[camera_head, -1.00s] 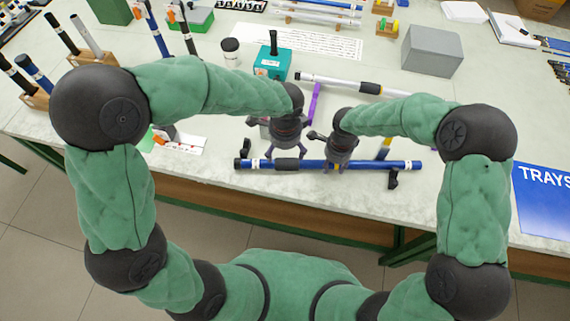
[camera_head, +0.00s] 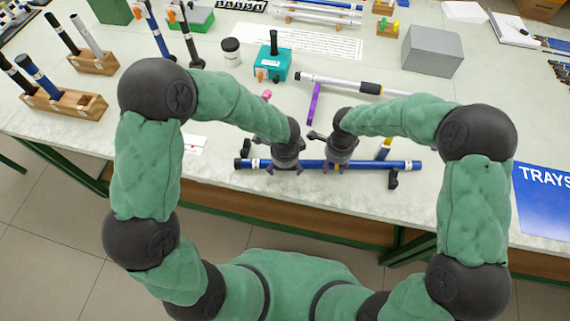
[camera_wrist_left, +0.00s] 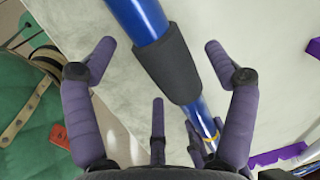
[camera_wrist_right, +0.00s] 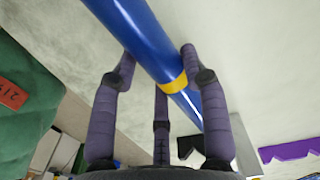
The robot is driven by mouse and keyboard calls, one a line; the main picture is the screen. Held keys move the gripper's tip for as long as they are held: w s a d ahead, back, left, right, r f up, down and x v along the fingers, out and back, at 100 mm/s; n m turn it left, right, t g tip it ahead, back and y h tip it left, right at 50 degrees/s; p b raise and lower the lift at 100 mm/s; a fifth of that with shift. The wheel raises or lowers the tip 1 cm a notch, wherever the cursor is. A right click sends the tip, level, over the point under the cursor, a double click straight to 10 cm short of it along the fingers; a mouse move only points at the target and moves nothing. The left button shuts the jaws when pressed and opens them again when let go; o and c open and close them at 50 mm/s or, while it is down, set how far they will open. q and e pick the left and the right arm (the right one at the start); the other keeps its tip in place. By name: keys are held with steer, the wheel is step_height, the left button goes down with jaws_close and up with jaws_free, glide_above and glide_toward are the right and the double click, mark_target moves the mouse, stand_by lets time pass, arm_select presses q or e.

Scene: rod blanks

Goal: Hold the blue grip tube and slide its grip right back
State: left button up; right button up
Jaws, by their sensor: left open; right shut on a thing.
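The blue grip tube (camera_head: 375,165) lies level near the table's front edge, with white bands near its ends. Its black grip (camera_wrist_left: 170,68) shows in the left wrist view, on the tube between my left fingers; in the head view my left gripper largely hides it. My left gripper (camera_head: 286,166) is open, its fingers apart on either side of the grip. My right gripper (camera_head: 338,164) is shut on the tube to the right of the grip. In the right wrist view its fingers flank the blue tube beside a yellow band (camera_wrist_right: 174,84).
Black supports stand near the tube's ends, the right one (camera_head: 393,179) in front. Behind lie a purple piece (camera_head: 314,104) and a white tube with a black grip (camera_head: 369,88). A teal box (camera_head: 272,65) and grey block (camera_head: 432,50) stand farther back. Wooden racks (camera_head: 75,106) are at left.

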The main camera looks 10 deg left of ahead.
arm_select(q)
steer(key=shift+f, duration=0.35)
jaws_close()
steer(key=shift+s+a, duration=0.2)
steer(key=shift+a, duration=1)
jaws_free()
arm_select(e)
steer(key=shift+d, duration=0.1)
arm_select(q)
steer(key=shift+r, duration=0.1)
